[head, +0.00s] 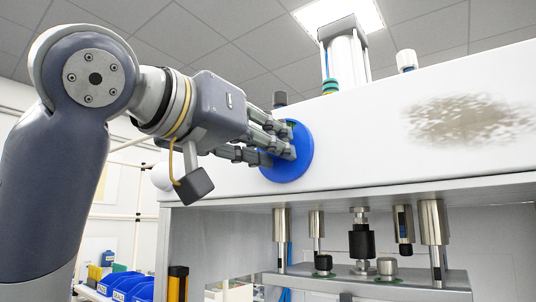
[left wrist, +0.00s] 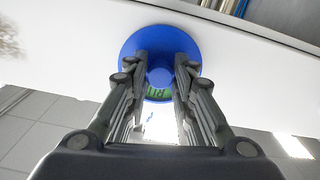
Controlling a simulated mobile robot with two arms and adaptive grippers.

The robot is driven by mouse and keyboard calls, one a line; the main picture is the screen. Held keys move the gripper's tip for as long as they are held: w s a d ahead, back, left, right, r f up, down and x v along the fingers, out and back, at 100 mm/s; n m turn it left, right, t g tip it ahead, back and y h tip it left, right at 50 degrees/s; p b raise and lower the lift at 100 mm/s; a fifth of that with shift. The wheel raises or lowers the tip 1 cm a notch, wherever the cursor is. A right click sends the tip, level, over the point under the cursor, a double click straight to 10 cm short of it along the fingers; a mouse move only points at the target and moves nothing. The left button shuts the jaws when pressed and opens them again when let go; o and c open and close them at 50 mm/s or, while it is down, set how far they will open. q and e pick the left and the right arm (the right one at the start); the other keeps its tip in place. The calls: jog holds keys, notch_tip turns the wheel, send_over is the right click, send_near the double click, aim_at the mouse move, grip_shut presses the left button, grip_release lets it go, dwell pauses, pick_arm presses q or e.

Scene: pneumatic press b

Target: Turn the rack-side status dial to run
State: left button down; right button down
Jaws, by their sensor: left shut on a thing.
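The status dial is a round blue disc (head: 298,165) on the white front panel of the press, near its left end. It also shows in the left wrist view (left wrist: 187,44), with a blue knob at its middle. A green patch with dark lettering, too small to read surely, shows on the dial below the knob in that view. My left gripper (head: 285,145) reaches in from the left, its fingers at the dial's face. In the left wrist view (left wrist: 160,72) the fingertips are shut on the knob from both sides. The right gripper is not in view.
The white press panel (head: 370,130) carries a brown worn patch on the right. A metal cylinder (head: 345,60) stands above it. Below hang steel posts (head: 434,225) over a grey plate (head: 370,282). Blue bins (head: 125,286) sit at lower left.

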pick_arm(q)
jog(key=shift+f+n+b, duration=0.2)
jog(key=shift+n+b, duration=0.1)
jog(key=shift+n, duration=0.2)
jog(key=c, duration=1.3)
grip_release()
jog(key=shift+c, duration=0.2)
jog(key=shift+r, duration=0.1)
jog(key=v, duration=1.2)
